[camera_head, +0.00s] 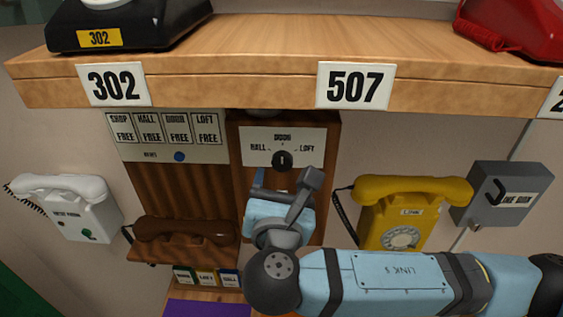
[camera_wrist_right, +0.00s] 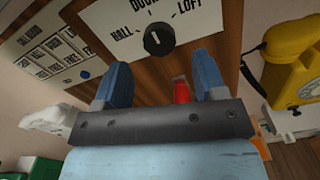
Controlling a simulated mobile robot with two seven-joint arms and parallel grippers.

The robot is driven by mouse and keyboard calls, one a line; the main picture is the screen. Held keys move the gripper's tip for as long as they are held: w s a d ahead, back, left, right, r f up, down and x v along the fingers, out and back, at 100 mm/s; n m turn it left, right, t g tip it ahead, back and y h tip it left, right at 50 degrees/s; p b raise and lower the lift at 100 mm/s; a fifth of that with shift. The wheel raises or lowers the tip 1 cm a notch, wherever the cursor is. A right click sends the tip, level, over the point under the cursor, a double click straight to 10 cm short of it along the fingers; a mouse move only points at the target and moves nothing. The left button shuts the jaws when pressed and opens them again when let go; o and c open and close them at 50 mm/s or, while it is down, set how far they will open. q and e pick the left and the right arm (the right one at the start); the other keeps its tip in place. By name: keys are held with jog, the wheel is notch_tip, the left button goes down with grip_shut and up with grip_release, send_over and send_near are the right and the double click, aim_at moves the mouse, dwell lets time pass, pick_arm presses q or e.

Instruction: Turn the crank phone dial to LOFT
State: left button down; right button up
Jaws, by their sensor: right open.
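The dial (camera_head: 283,161) is a small round black knob on a white plate (camera_head: 258,146) marked HALL, DOOR and LOFT. It sits on the tall wooden phone panel under the shelf. In the right wrist view the dial (camera_wrist_right: 159,40) shows a white mark that runs roughly up toward DOOR, with LOFT at its upper right. My right gripper (camera_head: 286,182) is just below the dial, pointing at the panel. In the right wrist view its two blue fingers (camera_wrist_right: 161,72) are apart with nothing between them, and the dial lies beyond their tips. My left gripper is not in view.
A yellow phone (camera_head: 408,212) hangs right of the panel, and a grey box (camera_head: 500,195) is beyond it. A brown handset (camera_head: 185,230) and a white phone (camera_head: 72,208) are at left. The shelf edge (camera_head: 220,95) juts out above. A red part (camera_wrist_right: 181,92) shows between the fingers, lower down.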

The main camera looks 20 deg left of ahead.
aim_at(282, 165)
jog(key=x, duration=0.2)
jog(key=shift+w+r, duration=0.1)
jog(key=shift+w, duration=0.2)
jog(key=shift+w+a+p, duration=0.2)
jog(key=shift+w+p, duration=0.15)
jog(key=shift+w, duration=0.2)
